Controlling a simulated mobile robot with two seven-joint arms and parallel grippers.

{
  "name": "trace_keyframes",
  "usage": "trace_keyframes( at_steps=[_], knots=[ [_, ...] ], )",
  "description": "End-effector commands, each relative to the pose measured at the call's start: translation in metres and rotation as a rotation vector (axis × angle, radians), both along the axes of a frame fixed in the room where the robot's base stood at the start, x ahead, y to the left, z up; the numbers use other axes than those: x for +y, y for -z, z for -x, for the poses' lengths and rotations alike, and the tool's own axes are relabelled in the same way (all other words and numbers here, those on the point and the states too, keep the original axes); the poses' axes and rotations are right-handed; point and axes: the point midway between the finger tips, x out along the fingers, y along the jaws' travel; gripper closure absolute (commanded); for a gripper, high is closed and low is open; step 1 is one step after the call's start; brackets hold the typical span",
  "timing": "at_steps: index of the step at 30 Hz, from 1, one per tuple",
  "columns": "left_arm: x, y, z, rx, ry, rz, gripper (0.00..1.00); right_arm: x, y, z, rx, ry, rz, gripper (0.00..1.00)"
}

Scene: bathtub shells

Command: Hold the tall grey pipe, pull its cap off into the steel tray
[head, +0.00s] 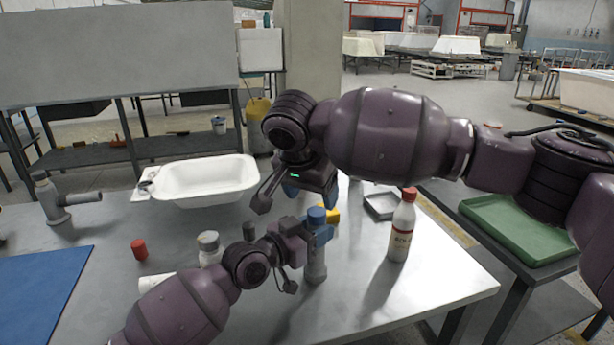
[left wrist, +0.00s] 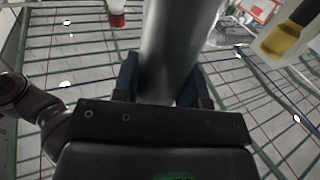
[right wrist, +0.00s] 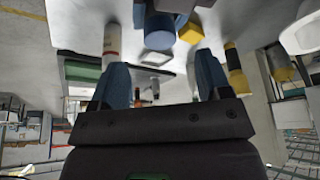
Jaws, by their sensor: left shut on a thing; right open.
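The tall grey pipe (head: 316,267) stands upright on the table with a blue cap (head: 317,213) on its top. My left gripper (head: 318,236) is shut on the pipe just below the cap; the left wrist view shows the pipe (left wrist: 175,45) between its fingers. My right gripper (head: 310,193) is open and empty, above and slightly behind the cap. In the right wrist view the blue cap (right wrist: 158,32) lies beyond the open fingers, apart from them. The steel tray (head: 381,208) is behind the bottle, partly hidden by it.
A white bottle with a red cap (head: 402,228) stands right of the pipe.

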Motion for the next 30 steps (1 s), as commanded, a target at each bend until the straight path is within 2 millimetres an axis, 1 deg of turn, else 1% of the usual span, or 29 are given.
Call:
trace_keyframes(
  at_steps=[3, 10, 15, 23, 24, 26, 30],
  knots=[
    [0.0, 0.0, 0.0, 0.0, 0.0, 0.0, 1.0, -0.004, 0.017, -0.007, 0.0, 0.002, 0.002, 0.29],
    [0.0, 0.0, 0.0, 0.0, 0.0, 0.0, 1.0, -0.008, 0.04, -0.015, 0.0, 0.0, 0.001, 0.29],
    [0.0, 0.0, 0.0, 0.0, 0.0, 0.0, 1.0, -0.009, 0.047, -0.018, -0.001, -0.001, 0.0, 0.29],
    [0.0, 0.0, 0.0, 0.0, 0.0, 0.0, 1.0, -0.009, 0.048, -0.018, -0.001, -0.001, 0.0, 0.29],
    [0.0, 0.0, 0.0, 0.0, 0.0, 0.0, 1.0, -0.009, 0.048, -0.018, -0.001, -0.001, 0.0, 0.32],
    [0.0, 0.0, 0.0, 0.0, 0.0, 0.0, 1.0, -0.009, 0.048, -0.018, 0.0, -0.001, 0.0, 0.41],
    [0.0, 0.0, 0.0, 0.0, 0.0, 0.0, 1.0, -0.009, 0.048, -0.018, -0.001, -0.001, 0.001, 0.63]
  ],
)
